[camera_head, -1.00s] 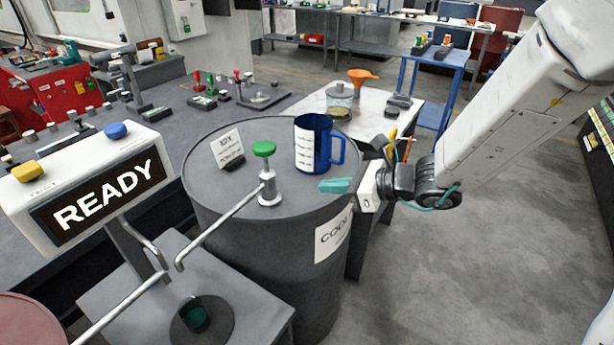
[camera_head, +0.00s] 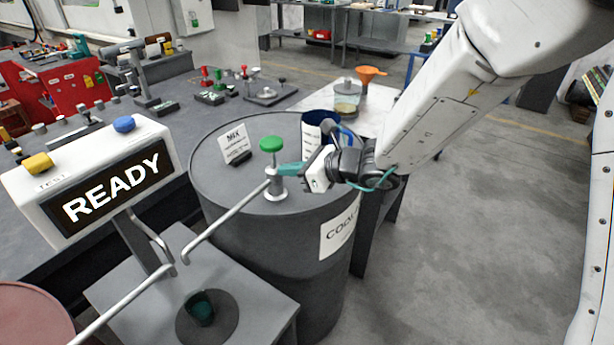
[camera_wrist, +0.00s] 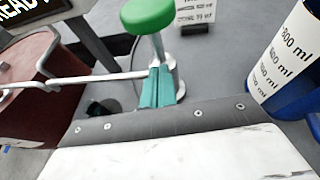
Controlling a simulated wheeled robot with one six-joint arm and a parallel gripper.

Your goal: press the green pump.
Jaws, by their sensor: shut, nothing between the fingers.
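The green pump (camera_head: 271,144) stands upright on top of the dark grey barrel (camera_head: 215,190), with a round green knob on a metal stem and a long spout reaching to the lower left. My gripper (camera_head: 280,169) is shut and empty, its teal fingers pointing left, right beside the pump's metal body and below the knob. In the wrist view the green knob (camera_wrist: 148,15) is at the top, and the shut fingertips (camera_wrist: 159,70) overlap the lower stem; I cannot tell whether they touch it.
A blue measuring jug (camera_head: 314,122) stands behind my gripper, partly hidden by it. A small sign (camera_head: 235,142) sits on the barrel. A READY display box (camera_head: 95,185) is at left; a reddish barrel (camera_head: 30,315) is lower left.

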